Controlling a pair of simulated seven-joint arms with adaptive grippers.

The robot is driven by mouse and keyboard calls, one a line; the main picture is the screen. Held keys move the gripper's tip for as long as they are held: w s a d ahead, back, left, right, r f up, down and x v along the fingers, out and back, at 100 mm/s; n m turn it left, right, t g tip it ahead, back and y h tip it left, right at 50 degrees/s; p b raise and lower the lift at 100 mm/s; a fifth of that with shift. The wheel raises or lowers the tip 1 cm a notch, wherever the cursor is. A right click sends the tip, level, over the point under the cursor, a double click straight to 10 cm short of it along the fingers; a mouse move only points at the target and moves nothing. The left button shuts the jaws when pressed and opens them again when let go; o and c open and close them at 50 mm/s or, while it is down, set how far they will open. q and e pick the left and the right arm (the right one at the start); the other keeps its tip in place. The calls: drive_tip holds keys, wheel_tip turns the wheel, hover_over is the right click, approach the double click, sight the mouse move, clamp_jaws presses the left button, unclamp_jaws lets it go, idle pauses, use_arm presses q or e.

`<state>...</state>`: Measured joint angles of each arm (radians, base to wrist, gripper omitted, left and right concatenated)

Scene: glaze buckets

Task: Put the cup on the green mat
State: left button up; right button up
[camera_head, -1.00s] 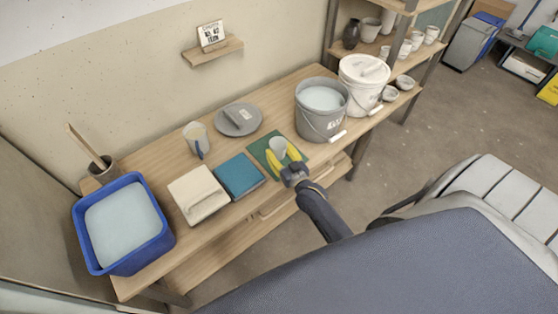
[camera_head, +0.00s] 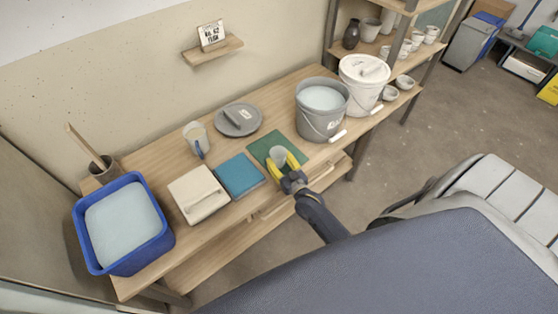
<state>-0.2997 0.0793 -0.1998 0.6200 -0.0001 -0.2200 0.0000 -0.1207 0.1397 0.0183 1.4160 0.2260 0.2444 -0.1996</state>
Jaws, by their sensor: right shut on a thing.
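A small pale grey cup (camera_head: 278,153) is between the yellow fingers of my right gripper (camera_head: 283,164), which is shut on it. The cup looks upright and shows over the green mat (camera_head: 259,149); I cannot tell whether its base touches the mat. The fingers and cup hide part of the mat's front right. My left gripper is not in view.
The grey bucket (camera_head: 321,125) stands close right of the mat, with a lidded white bucket (camera_head: 361,92) behind.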

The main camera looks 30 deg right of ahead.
drive_tip(key=shift+f, duration=0.15)
drive_tip(key=o, duration=1.3)
drive_tip(key=shift+s, duration=0.2)
drive_tip(key=s+r, duration=0.1)
drive_tip(key=s, duration=1.1)
drive_tip(key=s+a+f+n+g+y, duration=0.1)
drive_tip(key=s+a+f+g, duration=0.15)
drive_tip(key=s+f, duration=0.45)
drive_tip(key=s+a+f+g, duration=0.2)
drive_tip(key=f+g, duration=0.1)
drive_tip(key=f, duration=0.9)
drive_tip(key=s+a+f+n+g+y, duration=0.1)
drive_tip(key=s+a+f+g, duration=0.1)
drive_tip(key=s+f, duration=0.5)
drive_tip(key=s+f+n+g, duration=0.1)
drive_tip(key=s+f+g, duration=0.1)
drive_tip(key=s+f, duration=0.3)
drive_tip(key=s+a+f+g, duration=0.1)
drive_tip(key=s+f+g, duration=0.2)
drive_tip(key=s+f, duration=0.3)
drive_tip(key=s+f+n+g, duration=0.1)
drive_tip(key=s+f+g, duration=0.2)
drive_tip(key=s, duration=1)
drive_tip(key=shift+s+a+f+n+h, duration=0.1)
drive_tip(key=shift+s+f+n+h, duration=0.1)
drive_tip(key=shift+f, duration=0.45)
drive_tip(key=shift+s+a+f+n+h, duration=0.1)
drive_tip(key=shift+f+h, duration=0.1)
drive_tip(key=shift+f, duration=0.4)
